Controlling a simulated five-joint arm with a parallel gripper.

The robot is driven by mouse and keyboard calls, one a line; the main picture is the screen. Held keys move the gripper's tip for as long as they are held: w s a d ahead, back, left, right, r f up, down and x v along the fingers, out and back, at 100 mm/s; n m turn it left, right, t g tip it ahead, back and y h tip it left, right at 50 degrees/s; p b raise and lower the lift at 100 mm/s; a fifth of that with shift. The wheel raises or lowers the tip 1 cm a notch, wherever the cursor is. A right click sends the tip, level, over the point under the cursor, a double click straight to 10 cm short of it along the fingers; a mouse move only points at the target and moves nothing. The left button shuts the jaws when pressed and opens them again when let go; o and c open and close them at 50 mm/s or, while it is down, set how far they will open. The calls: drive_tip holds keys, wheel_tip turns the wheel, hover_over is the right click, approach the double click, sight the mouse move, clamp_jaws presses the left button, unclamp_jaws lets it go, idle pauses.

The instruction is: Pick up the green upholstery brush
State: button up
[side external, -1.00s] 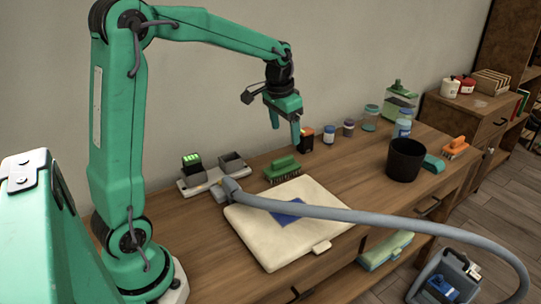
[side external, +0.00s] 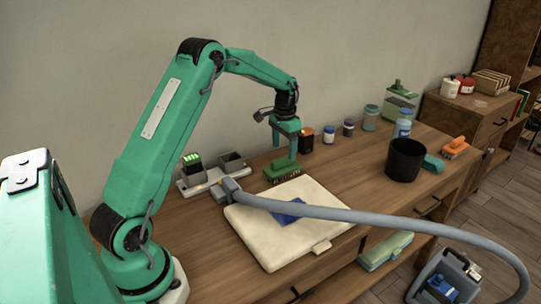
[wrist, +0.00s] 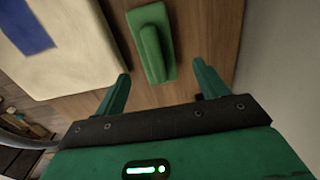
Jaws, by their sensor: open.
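The green upholstery brush (side external: 282,174) stands bristles down on the wooden table, beside the cream cushion or pad. In the wrist view the brush (wrist: 152,42) shows from above, its raised handle lying just beyond my fingertips and between their lines. My gripper (side external: 285,149) is open, pointing down right over the brush. In the wrist view my gripper (wrist: 161,72) has its two fingers apart with nothing between the tips. In the side view one finger overlaps the brush, so I cannot tell whether it touches.
The cream pad (side external: 262,243) with a blue cloth (side external: 287,210) and the grey hose (side external: 350,216) lie in front of the brush. A charger tray (side external: 205,180) is left. A black-orange box (side external: 305,139), jars and a black cup (side external: 405,160) stand right. The wall is close behind.

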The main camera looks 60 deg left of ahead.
sight(283, 167)
drive_tip(key=shift+f, duration=0.1)
drive_tip(key=shift+f, duration=1.2)
drive_tip(key=shift+f, duration=0.1)
drive_tip(key=shift+s+d+f, duration=0.15)
drive_tip(key=shift+f, duration=1.1)
drive_tip(key=shift+s+d+f, duration=0.1)
drive_tip(key=shift+s+f, duration=0.05)
drive_tip(key=shift+f, duration=1.1)
drive_tip(key=shift+c, duration=0.4)
drive_tip(key=c, duration=1)
